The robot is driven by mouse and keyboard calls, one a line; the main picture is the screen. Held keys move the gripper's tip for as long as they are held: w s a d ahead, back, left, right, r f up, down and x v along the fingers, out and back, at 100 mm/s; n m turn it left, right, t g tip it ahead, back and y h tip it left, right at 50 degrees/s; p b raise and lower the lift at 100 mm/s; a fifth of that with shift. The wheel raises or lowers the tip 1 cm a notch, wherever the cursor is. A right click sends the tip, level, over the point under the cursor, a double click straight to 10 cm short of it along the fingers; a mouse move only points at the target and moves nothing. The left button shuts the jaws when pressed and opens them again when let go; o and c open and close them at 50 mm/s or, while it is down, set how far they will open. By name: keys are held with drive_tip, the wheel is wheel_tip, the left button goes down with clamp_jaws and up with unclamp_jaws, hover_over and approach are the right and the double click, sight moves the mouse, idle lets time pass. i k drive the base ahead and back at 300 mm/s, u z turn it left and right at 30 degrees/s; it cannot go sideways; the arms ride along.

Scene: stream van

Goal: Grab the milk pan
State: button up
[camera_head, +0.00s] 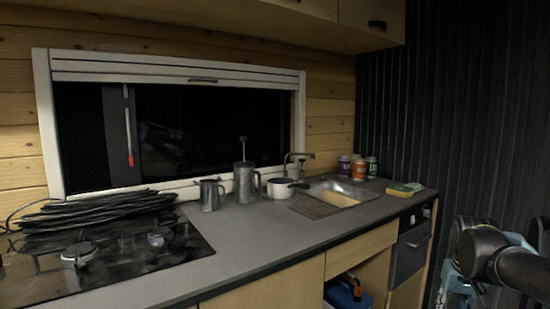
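The milk pan (280,188) appears to be the small light-coloured pan with a dark handle on the grey counter. Dark, rounded parts that look like my arm show at the lower right, well away from the pan. I cannot make out gripper fingers there, and nothing touches the pan.
A metal jug (209,195) and a French press (245,183) stand left of the pan. The sink (340,194) and its tap (299,160) are to the right and behind. A black hob (120,262) bears coiled cable (95,210). The front counter is clear.

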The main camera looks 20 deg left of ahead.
sight(277, 188)
drive_tip(key=u, duration=2.35)
drive_tip(key=k, duration=1.1)
drive_tip(key=z, duration=1.05)
drive_tip(key=i, duration=1)
drive_tip(key=u, duration=0.1)
